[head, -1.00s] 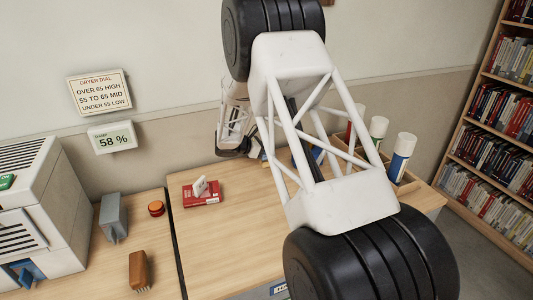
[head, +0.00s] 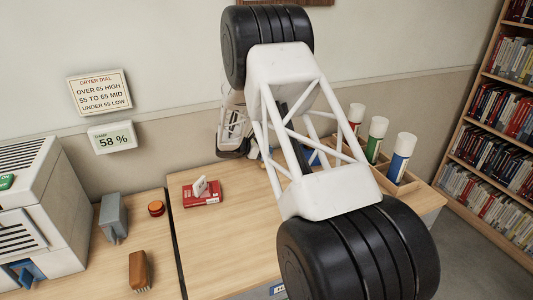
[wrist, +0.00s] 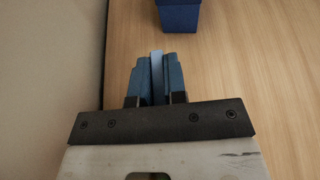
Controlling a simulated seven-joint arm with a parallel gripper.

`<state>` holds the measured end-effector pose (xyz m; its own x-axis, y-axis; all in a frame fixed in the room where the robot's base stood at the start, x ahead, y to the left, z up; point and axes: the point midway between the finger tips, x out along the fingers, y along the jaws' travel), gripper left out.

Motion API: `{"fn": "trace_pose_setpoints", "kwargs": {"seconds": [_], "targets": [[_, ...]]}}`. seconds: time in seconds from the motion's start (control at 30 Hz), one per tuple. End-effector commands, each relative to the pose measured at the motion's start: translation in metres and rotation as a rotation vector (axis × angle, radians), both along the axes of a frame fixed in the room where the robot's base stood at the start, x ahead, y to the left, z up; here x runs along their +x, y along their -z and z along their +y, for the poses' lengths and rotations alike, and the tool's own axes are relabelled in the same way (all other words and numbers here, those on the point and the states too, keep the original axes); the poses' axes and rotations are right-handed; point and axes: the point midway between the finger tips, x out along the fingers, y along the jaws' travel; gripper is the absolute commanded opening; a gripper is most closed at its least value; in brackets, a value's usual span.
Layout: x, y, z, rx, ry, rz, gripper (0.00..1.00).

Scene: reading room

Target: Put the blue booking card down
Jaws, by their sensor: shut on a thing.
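In the wrist view the blue booking card (wrist: 157,77) shows edge-on as a thin pale blue strip. My gripper (wrist: 157,70) is shut on it, with one darker blue finger on each side. Wood surface shows beyond the fingertips and to their right. I cannot tell how far the card is above it, or whether it touches. In the head view my arm covers most of the middle of the desk, and the card cannot be made out there.
A dark blue box (wrist: 179,16) stands just beyond the fingertips. On the desk (head: 215,245) lies a red book (head: 201,193) with a small white piece on it. Coloured tubes (head: 376,138) stand in a wooden holder at right.

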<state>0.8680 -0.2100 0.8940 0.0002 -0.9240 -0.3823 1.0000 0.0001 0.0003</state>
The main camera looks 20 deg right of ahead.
Motion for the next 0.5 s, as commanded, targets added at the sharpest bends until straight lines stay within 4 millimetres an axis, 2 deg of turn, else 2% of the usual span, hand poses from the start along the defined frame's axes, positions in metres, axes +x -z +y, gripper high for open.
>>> {"fn": "trace_pose_setpoints", "kwargs": {"seconds": [0.13,0.5], "targets": [[0.0002,0.0105,0.0000,0.000,0.000,0.000,0.00],[0.0000,0.0129,0.0000,0.000,0.000,0.000,0.00]]}}
